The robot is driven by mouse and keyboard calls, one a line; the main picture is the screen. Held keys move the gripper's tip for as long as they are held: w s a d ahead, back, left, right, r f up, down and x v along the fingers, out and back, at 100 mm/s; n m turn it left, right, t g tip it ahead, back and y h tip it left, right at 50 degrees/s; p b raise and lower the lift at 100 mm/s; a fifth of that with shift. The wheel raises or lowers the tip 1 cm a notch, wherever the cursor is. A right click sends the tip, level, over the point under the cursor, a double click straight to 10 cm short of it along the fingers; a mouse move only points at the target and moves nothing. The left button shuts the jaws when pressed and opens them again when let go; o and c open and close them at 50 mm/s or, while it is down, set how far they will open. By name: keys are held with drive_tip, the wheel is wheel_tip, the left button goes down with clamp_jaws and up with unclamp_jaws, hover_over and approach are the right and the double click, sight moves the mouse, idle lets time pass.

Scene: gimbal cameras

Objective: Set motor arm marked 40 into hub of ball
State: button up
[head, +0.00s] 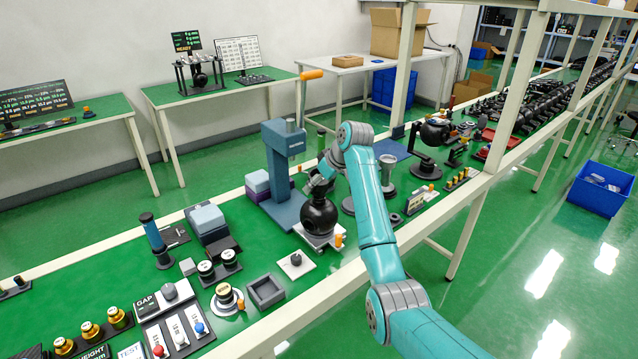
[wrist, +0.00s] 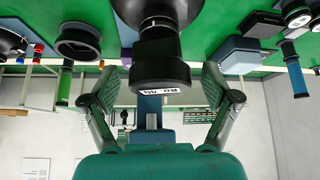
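A black ball (head: 319,217) sits on a light plate (head: 318,240) in front of the blue press in the head view. In the wrist view, the dark motor arm (wrist: 160,72), with a white label, stands out from the larger black ball (wrist: 157,9). The label's print is upside down and seems to end in 40. The motor arm looks lined up with and joined to the ball, but how deep it sits in the hub is hidden. My gripper (wrist: 158,82) is open, with a finger apart on each side of the motor arm. In the head view my gripper (head: 319,181) is just above the ball.
A blue press (head: 284,165) stands close behind the ball. A square plate with a knob (head: 296,264) and a dark square tray (head: 265,291) lie to the front left. Another black ball on a stand (head: 434,131) is to the right. A white frame post (head: 403,65) rises behind my arm.

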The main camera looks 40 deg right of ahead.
drive_tip(key=v, duration=1.2)
idle(0.6)
